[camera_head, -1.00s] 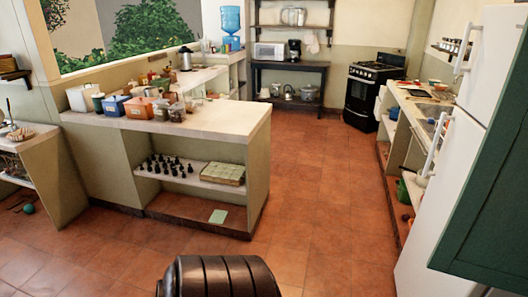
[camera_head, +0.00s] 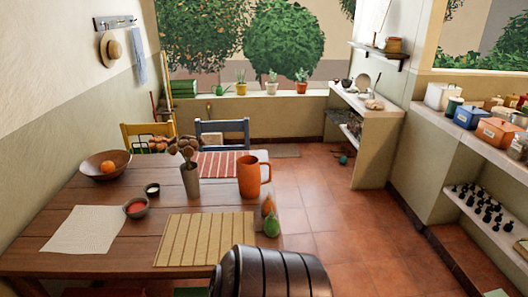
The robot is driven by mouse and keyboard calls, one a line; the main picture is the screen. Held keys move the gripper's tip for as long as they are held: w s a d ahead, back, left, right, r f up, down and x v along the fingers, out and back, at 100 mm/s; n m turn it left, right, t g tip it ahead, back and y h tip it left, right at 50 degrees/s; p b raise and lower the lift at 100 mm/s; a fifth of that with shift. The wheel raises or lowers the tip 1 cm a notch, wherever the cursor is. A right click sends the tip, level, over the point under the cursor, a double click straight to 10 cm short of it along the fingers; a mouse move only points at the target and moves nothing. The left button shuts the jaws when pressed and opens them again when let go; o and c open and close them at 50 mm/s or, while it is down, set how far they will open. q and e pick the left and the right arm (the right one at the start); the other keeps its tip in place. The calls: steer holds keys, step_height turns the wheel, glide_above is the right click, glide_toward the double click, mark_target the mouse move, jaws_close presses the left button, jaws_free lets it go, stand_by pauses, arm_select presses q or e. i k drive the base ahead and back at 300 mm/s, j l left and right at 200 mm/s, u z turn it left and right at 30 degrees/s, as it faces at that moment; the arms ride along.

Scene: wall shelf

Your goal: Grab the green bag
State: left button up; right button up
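I cannot make out a green bag for certain in the head view. A green stacked or folded item (camera_head: 183,89) sits at the back left by the window sill, too small to tell what it is. A small strip of green (camera_head: 190,292) shows at the bottom edge in front of the table, mostly cut off. Neither of my grippers is in view.
A wooden table (camera_head: 70,190) fills the left front, bearing a bowl, vase, orange jug and mats. Yellow and blue chairs stand behind it. A hat (camera_head: 112,48) hangs on the left wall. The tiled floor (camera_head: 330,210) is clear between table and right counter.

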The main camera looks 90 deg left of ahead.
mark_target(272, 223)
steer(key=u, duration=2.7)
